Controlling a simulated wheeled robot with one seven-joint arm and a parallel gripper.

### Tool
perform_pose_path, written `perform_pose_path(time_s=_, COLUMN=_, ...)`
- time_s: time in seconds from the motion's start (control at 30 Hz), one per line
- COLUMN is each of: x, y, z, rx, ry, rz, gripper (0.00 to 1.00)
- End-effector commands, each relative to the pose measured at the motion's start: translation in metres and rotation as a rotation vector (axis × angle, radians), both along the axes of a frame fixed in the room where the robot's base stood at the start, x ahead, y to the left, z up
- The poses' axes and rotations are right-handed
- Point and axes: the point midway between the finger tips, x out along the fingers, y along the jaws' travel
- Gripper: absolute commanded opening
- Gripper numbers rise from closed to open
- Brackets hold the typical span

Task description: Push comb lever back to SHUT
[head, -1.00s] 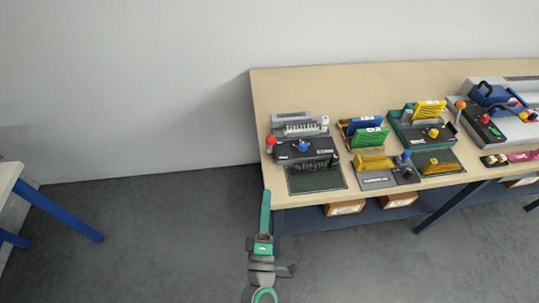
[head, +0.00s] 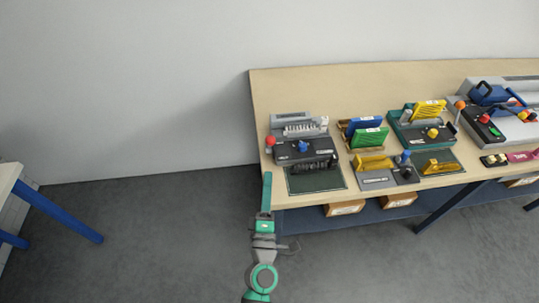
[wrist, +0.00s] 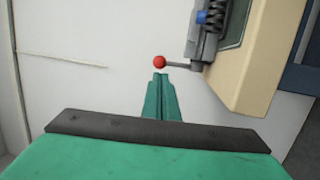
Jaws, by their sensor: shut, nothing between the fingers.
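The comb binding machine (head: 304,143) stands at the left end of the long table, grey and dark with a blue knob. Its comb lever, ending in a red ball (head: 270,141), sticks out at the machine's left side. In the wrist view the red ball (wrist: 159,62) sits on a thin grey rod, just beyond my fingertips. My gripper (head: 267,176) is shut and empty, at the table's left edge, in front of the lever. In the wrist view its green fingers (wrist: 160,78) are together, pointing at the ball, with a small gap seeming to show between.
The table (head: 263,87) carries a green mat (head: 315,180) in front of the machine. To the right stand blue and green holders (head: 369,138) and another machine (head: 424,130). Open floor lies left of the table, with a wall behind.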

Motion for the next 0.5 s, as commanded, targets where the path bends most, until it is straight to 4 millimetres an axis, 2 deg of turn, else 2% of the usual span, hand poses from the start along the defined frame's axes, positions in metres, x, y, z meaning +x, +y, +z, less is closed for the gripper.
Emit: perform_pose_path(time_s=0.5, x=0.021, y=0.001, z=0.007, rx=0.002, ry=-0.004, rz=0.003, gripper=0.0)
